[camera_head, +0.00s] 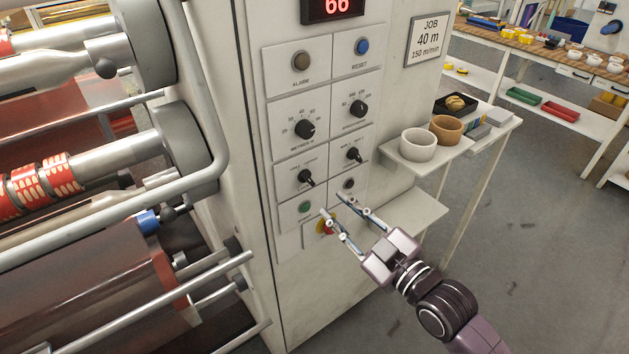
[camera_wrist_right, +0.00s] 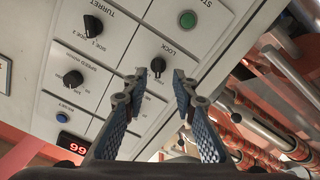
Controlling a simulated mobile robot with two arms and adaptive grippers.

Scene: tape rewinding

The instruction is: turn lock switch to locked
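The lock switch (camera_head: 305,177) is a black rotary knob on the light machine panel, above the green button. Its pointer slants down and to the right in the head view. In the right wrist view, turned about upside down, the lock switch (camera_wrist_right: 158,66) shows between and beyond the fingertips, by the word LOCK. My right gripper (camera_head: 333,205) is open and empty in front of the panel's lower part, below and right of the switch in the head view. Its fingers (camera_wrist_right: 155,80) show apart in the right wrist view. No contact with the switch is visible. My left gripper is not in view.
A green button (camera_head: 306,207), a red-yellow button (camera_head: 325,226) partly behind my fingers, and the turret knob (camera_head: 354,154) are close by. Rollers (camera_head: 60,180) and rails fill the left side. A shelf with white (camera_head: 418,145) and brown pots (camera_head: 446,129) is at right.

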